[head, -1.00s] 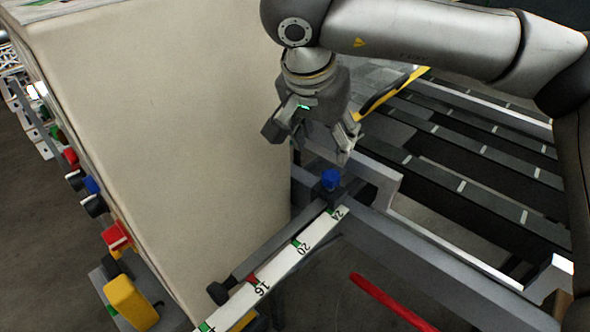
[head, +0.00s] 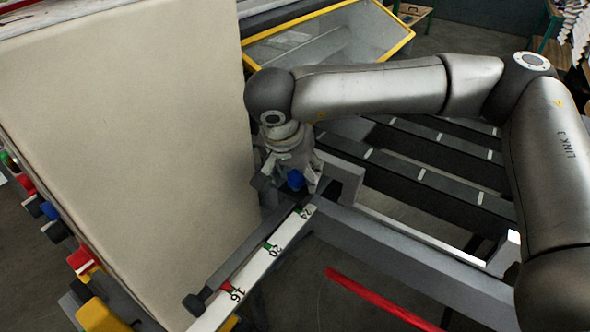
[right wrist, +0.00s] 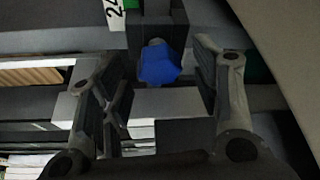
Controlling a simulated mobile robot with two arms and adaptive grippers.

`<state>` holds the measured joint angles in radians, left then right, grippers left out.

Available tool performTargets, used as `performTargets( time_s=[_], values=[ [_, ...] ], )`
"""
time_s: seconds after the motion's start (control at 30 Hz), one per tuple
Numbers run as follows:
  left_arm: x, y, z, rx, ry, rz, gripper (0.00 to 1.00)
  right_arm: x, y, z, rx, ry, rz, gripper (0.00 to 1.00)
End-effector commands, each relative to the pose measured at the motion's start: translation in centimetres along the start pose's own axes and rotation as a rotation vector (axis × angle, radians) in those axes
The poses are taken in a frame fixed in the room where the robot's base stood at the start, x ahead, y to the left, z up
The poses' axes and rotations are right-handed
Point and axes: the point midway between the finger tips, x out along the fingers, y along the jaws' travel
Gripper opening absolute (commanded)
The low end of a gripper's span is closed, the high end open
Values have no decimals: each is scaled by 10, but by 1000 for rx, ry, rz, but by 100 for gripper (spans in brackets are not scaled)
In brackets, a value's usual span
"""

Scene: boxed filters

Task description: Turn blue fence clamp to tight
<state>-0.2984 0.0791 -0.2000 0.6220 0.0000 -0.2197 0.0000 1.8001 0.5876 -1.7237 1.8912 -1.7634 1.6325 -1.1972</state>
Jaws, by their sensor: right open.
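The blue fence clamp (head: 295,179) is a small blue knob on the dark fence block, at the far end of a white scale with numbers. My right gripper (head: 290,186) is at the knob in the head view, its fingers on either side. In the right wrist view the blue clamp knob (right wrist: 159,64) shows between the two open fingers (right wrist: 162,95), nearer their tips, with gaps on both sides. No finger appears to touch it. My left gripper is not seen.
The scale bar (head: 253,264) runs toward the lower left. A large beige panel (head: 130,120) stands close to the left of my gripper. A red bar (head: 375,299) lies at lower right. Dark conveyor rails (head: 440,175) and a yellow-framed clear guard (head: 335,50) are behind.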

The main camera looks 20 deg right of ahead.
Motion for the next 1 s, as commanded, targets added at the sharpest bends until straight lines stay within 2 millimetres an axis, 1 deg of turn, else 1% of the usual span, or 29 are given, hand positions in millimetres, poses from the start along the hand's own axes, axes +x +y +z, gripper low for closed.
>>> performTargets(
  time_s=[0.2,0.23,0.57,0.67,0.73,0.83,1.0],
  values=[
    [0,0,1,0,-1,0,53,1,0,0,0,0,0,57],
    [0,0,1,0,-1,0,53,0,0,0,0,0,0,55],
    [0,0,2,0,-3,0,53,0,0,0,0,0,0,12],
    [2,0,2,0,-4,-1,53,1,0,0,10,0,4,12],
    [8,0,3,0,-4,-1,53,3,-1,1,41,0,17,12],
    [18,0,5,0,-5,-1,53,4,-2,2,119,-1,50,12],
    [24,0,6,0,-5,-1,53,2,-2,1,225,-1,94,12]
  ],
)
